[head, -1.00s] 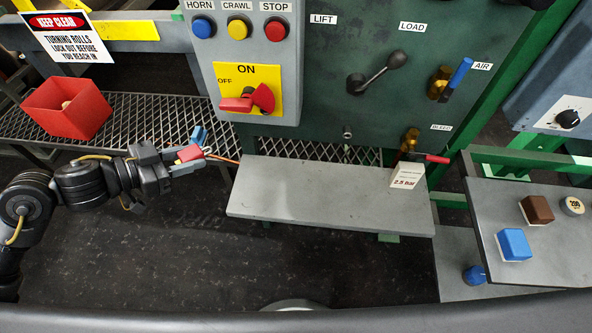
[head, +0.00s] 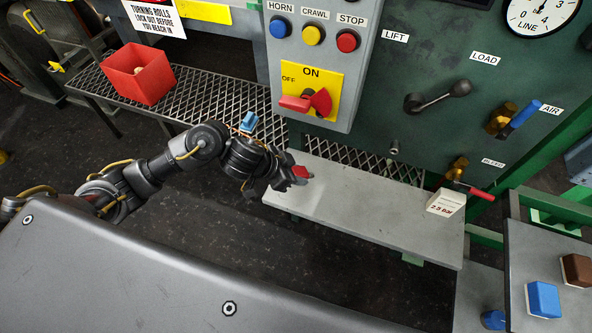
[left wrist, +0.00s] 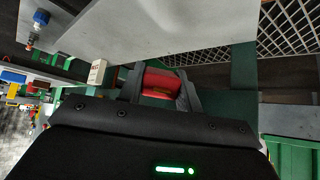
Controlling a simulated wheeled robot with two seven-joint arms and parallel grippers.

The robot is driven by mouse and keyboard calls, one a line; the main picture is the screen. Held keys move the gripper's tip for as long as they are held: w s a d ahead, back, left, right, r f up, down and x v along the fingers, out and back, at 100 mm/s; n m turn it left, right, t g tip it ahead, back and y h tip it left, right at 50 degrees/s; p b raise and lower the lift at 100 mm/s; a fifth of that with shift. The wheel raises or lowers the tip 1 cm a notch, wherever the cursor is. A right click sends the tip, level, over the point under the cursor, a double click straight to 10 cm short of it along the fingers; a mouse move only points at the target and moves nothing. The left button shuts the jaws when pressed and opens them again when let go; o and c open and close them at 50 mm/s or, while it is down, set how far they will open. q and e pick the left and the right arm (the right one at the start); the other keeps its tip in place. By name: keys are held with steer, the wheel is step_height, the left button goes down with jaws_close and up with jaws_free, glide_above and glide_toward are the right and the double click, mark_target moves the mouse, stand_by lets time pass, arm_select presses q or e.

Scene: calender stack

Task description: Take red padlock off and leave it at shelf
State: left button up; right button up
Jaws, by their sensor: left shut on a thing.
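The red padlock (head: 301,172) is between the fingers of my left gripper (head: 293,178), at the left end of the grey shelf (head: 365,208). The gripper is shut on it. In the left wrist view the padlock (left wrist: 162,84) shows as a red block between the dark fingers, with the shelf (left wrist: 150,28) beyond it. My gripper hides part of the padlock, and I cannot tell whether it touches the shelf. The red switch handle (head: 308,102) sits on a yellow ON/OFF plate. My right gripper is not in view.
A white 2.5 bar block (head: 444,203) stands at the shelf's right end, below a red-handled bleed valve (head: 468,184). The shelf's middle is clear. A red open box (head: 138,75) stands on the mesh rack at left. A side table (head: 555,285) is at lower right.

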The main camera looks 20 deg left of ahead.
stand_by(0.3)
arm_select(q)
steer(key=shift+r+p, duration=0.1)
steer(key=shift+p, duration=0.25)
steer(key=shift+f, duration=0.3)
step_height(320, 180, down, 7)
steer(key=b, duration=0.5)
steer(key=shift+f+b, duration=0.35)
steer(key=shift+f, duration=0.2)
